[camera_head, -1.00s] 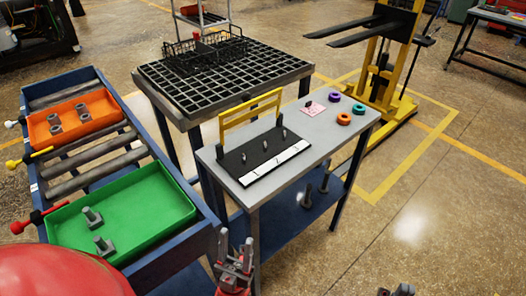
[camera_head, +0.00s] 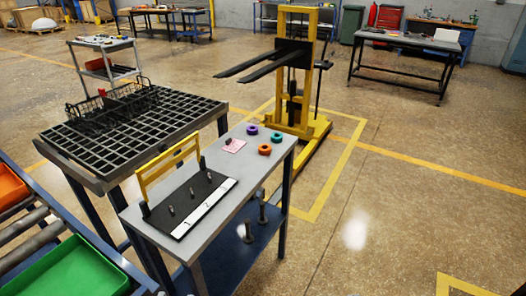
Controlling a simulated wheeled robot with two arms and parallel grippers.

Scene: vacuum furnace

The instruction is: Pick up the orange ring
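The orange ring (camera_head: 264,150) lies on the right part of the small grey table (camera_head: 221,165). A green ring (camera_head: 277,138) and a purple ring (camera_head: 252,130) lie close to it, apart from it. Neither of my grippers shows in the head view now, so their state is hidden.
A black grid table (camera_head: 130,130) is at left, a yellow lift (camera_head: 294,100) behind. Floor at right is clear.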

